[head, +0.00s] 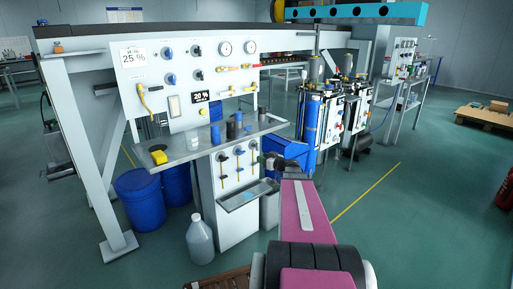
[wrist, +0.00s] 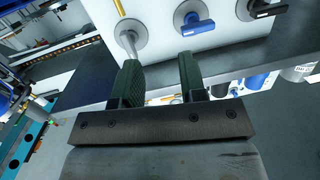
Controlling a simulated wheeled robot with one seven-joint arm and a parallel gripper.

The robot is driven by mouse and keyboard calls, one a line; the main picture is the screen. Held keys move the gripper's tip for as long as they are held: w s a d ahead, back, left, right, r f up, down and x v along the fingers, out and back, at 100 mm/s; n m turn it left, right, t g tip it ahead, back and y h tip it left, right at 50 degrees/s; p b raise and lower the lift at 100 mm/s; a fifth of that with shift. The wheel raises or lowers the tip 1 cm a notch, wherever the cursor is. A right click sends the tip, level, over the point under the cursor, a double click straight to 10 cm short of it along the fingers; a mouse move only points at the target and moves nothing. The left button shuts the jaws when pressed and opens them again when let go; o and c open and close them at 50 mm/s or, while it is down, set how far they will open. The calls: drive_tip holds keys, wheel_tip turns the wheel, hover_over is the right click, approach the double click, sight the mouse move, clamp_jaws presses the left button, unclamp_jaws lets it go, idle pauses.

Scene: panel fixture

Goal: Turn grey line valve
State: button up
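The valve with the grey lever (wrist: 129,40) sits on a round grey disc on the white panel in the wrist view. A yellow line meets its disc at the top edge. In the head view it appears to be the rightmost valve (head: 253,145) of the lower panel. My gripper (wrist: 160,75) is open, its two dark green fingers apart with nothing seen between them. The left fingertip overlaps the lever's end in the picture; I cannot tell whether they touch. In the head view my gripper (head: 267,159) is small and dark beside the lower panel's right side.
A blue-handled valve (wrist: 196,25) and a black-handled valve (wrist: 266,10) are to the right of the grey one. A grey shelf (head: 190,153) juts out above the lower panel, and a small tray (head: 247,196) is below. Blue drums (head: 138,195) stand left.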

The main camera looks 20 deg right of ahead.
drive_tip(key=t+h, duration=0.1)
drive_tip(key=t, duration=0.1)
approach(258, 146)
drive_tip(key=x, duration=1)
drive_tip(key=shift+w+f, duration=0.2)
drive_tip(key=shift+w, duration=0.25)
clamp_jaws()
